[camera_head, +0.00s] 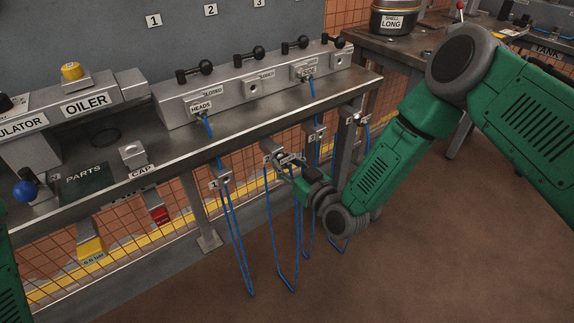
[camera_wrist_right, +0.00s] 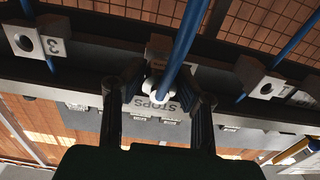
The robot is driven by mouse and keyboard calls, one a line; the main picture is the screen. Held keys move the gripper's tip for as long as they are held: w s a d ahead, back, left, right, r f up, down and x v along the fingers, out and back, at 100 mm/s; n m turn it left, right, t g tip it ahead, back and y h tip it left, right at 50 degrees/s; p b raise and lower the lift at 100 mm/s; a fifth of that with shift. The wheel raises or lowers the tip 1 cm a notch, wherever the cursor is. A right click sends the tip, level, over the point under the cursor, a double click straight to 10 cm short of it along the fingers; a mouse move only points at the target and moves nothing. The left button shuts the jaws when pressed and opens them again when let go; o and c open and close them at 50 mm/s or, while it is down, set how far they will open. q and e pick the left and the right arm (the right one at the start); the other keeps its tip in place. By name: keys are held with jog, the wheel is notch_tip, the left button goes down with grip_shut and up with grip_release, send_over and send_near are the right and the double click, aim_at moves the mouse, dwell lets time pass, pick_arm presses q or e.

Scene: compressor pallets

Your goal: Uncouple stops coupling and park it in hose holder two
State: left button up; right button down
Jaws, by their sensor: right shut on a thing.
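My right gripper (camera_head: 287,163) is at the hose holder numbered 2 (camera_head: 269,157), under the bench's front edge. In the right wrist view its two fingers (camera_wrist_right: 158,88) are shut on the stops coupling (camera_wrist_right: 153,84), a pale round end with a blue hose (camera_wrist_right: 181,45). A STOPS label (camera_wrist_right: 163,103) shows behind it. The gripper hides part of holder two, so I cannot tell whether the coupling is seated in it. The manifold port second from the left (camera_head: 254,88) has no hose on it. My left gripper is out of view; only green arm shows at the left edge.
Holder 1 (camera_head: 219,183) and holder 3 (camera_head: 316,133) stand either side, with blue hoses hanging close by. The HEADS port (camera_head: 202,109) and SIDE port (camera_head: 306,74) carry hoses. Black-handled valves line the manifold top. The floor in front (camera_head: 400,270) is clear.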

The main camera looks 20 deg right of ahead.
jog(key=shift+w+a, duration=0.15)
jog(key=shift+w, duration=0.25)
jog(key=c, duration=1.2)
grip_release()
jog(key=shift+o, duration=0.2)
jog(key=shift+s, duration=0.1)
jog(key=shift+s, duration=0.3)
jog(key=v, duration=1.1)
jog(key=shift+d, duration=0.2)
jog(key=shift+s, duration=0.1)
